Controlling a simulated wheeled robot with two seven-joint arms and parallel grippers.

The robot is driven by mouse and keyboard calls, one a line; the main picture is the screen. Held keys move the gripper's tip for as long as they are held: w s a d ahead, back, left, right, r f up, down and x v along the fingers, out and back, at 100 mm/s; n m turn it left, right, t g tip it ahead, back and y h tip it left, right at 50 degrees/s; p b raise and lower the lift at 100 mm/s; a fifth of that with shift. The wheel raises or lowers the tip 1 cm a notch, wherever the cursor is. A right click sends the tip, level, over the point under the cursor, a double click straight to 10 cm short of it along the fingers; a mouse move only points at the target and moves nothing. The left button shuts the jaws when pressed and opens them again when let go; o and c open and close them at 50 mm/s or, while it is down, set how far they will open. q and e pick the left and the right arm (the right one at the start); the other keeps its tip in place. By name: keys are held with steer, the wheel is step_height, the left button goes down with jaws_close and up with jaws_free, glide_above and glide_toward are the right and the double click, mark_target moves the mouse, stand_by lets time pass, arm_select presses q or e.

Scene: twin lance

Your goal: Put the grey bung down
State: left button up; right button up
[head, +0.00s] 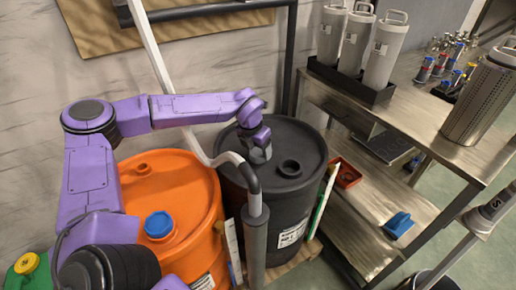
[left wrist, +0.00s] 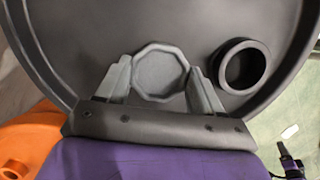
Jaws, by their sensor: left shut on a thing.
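The grey bung (left wrist: 160,75) is a faceted grey cap with a shallow round recess, seen from above in the left wrist view. My left gripper (left wrist: 160,82) is shut on it, one finger at each side. In the head view my left gripper (head: 260,152) is over the top of the black drum (head: 300,148), left of the drum's open round hole (head: 290,167). The hole also shows in the left wrist view (left wrist: 244,66), to the right of the bung. I cannot tell whether the bung touches the drum top.
An orange drum (head: 185,190) with a blue cap (head: 158,224) stands left of the black drum. A bent pipe with a grey sleeve (head: 256,225) rises in front. A metal bench (head: 425,115) with grey canisters (head: 355,42) and a lower shelf stands to the right.

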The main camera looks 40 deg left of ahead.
arm_select(q)
steer(key=o, duration=1)
steer(key=shift+f, duration=0.15)
steer(key=p+v, duration=0.1)
steer(key=v, duration=1.1)
steer(key=shift+r, duration=0.25)
